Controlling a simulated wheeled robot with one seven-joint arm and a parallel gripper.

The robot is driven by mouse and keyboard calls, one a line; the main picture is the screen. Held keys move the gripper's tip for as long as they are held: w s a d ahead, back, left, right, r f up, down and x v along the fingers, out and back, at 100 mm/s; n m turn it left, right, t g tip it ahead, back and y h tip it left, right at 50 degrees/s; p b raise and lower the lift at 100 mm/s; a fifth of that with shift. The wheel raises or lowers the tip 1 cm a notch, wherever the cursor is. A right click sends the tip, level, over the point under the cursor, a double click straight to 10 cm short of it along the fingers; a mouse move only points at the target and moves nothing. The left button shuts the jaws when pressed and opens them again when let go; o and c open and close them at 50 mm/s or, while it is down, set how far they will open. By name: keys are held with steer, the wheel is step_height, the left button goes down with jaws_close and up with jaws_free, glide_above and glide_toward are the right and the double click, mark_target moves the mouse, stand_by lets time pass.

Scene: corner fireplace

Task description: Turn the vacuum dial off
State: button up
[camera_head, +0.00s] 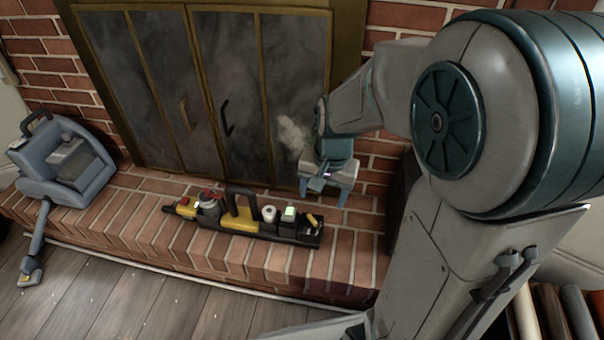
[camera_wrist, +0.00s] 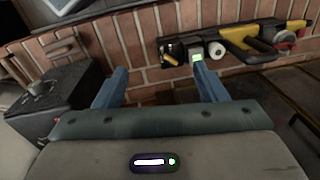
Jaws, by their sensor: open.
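The blue-grey vacuum (camera_head: 62,165) stands at the left end of the brick hearth in the head view. It has a dark carry handle on top, and a hose or wand runs down to a nozzle (camera_head: 30,270) on the floor. I cannot make out its dial. My gripper (camera_head: 325,190) is far to the right of the vacuum, above the hearth near the right fireplace door. In the wrist view my gripper (camera_wrist: 160,84) is open, its two blue fingers apart with nothing between them. The vacuum does not show in the wrist view.
A black and yellow tool caddy (camera_head: 285,232) lies on the brick hearth (camera_head: 130,205), between my gripper and the vacuum; it also shows in the wrist view (camera_wrist: 262,58). Closed fireplace doors (camera_head: 215,80) stand behind. A dark box (camera_wrist: 55,105) is left in the wrist view.

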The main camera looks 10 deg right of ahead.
mark_target(312, 219)
steer(key=w+f+m+p, duration=0.1)
steer(key=w+f+m, duration=0.7)
steer(key=w+f, duration=0.35)
steer(key=shift+g+h, duration=0.3)
steer(key=shift+h, duration=0.1)
steer(key=f+b, duration=0.2)
steer(key=f, duration=0.2)
steer(key=f+b, duration=0.1)
steer(key=f, duration=0.4)
steer(key=f+b, duration=0.2)
steer(key=f, duration=0.2)
steer(key=shift+d+f+b, duration=0.2)
steer(key=shift+d+b, duration=0.1)
steer(key=c, duration=1)
